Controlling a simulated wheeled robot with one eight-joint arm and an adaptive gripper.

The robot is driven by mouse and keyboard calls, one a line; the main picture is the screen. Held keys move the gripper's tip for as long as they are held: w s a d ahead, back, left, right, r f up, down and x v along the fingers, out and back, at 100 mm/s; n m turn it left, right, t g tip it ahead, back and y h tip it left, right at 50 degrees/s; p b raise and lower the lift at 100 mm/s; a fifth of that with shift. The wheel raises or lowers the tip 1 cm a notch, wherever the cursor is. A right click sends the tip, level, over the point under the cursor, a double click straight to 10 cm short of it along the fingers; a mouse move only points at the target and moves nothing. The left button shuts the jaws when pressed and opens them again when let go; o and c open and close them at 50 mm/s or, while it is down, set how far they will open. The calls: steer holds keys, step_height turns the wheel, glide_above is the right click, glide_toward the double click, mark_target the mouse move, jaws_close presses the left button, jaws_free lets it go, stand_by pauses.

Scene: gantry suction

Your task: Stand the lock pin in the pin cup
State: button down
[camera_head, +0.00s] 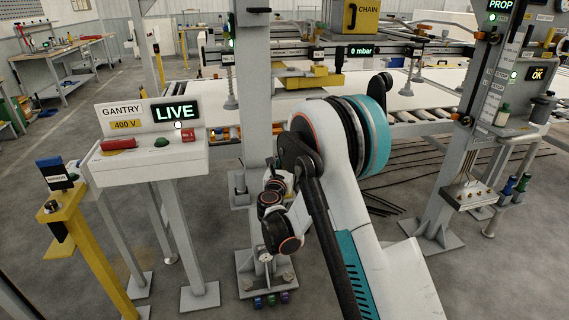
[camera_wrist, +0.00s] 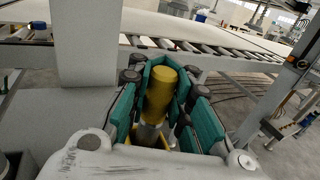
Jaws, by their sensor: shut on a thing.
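The lock pin (camera_wrist: 160,92), apparently the thick yellow cylinder with a grey metal lower part, stands between the teal pads of my gripper (camera_wrist: 163,104) in the wrist view. The pads close around its yellow part, and its top end shows. Yellow edges (camera_wrist: 157,140) show around the grey lower part; I cannot tell whether they belong to the pin cup. The pin's lower end is hidden.
A grey post (camera_head: 255,100) stands close beside my arm. The gantry control box (camera_head: 150,165), reading LIVE, is to its left, with a yellow post (camera_head: 85,240) further left. A roller conveyor (camera_head: 415,115) runs behind. Small coloured pieces (camera_head: 270,299) lie near the post's foot.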

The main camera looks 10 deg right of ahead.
steer(key=shift+f, duration=0.1)
steer(key=c, duration=1.4)
jaws_free()
